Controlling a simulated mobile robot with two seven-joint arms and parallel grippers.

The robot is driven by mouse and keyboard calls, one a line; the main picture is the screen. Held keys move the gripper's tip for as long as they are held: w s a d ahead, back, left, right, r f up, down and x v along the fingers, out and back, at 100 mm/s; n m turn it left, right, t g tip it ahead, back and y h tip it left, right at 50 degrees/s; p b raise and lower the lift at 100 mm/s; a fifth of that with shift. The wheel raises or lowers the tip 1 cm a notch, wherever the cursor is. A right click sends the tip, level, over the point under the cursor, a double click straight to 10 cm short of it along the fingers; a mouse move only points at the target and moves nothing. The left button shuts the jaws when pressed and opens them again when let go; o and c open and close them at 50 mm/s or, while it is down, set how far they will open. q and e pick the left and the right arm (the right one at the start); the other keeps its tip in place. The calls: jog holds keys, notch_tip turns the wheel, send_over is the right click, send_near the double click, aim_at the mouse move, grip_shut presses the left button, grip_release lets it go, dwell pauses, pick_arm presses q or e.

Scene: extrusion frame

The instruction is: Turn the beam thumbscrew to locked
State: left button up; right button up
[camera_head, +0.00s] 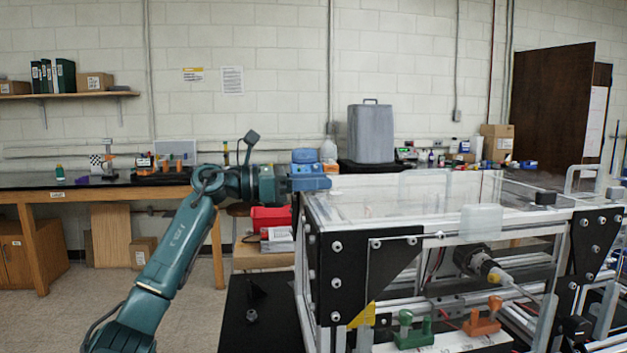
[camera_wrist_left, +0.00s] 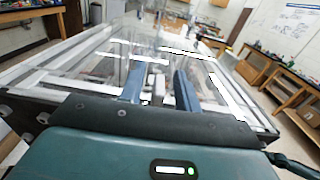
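The extrusion frame (camera_head: 310,270) stands on the right, with light metal beams, black corner plates (camera_head: 338,273) and a clear top panel (camera_head: 400,190). Small pale and dark parts show between and beyond the fingers, too small to name. I cannot pick out the beam thumbscrew for certain in either view, nor tell its setting. No part of my right gripper shows.
Inside the frame are a cylindrical motor-like unit (camera_head: 480,264), green (camera_head: 415,332) and orange (camera_head: 483,318) parts, and a yellow tag (camera_head: 363,316). Red (camera_head: 270,218) and blue boxes sit left of the frame. Floor is open at left.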

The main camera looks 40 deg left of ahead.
pick_arm(q)
jog(key=shift+c, duration=0.5)
grip_shut()
pick_arm(e)
jog(key=shift+r, duration=0.1)
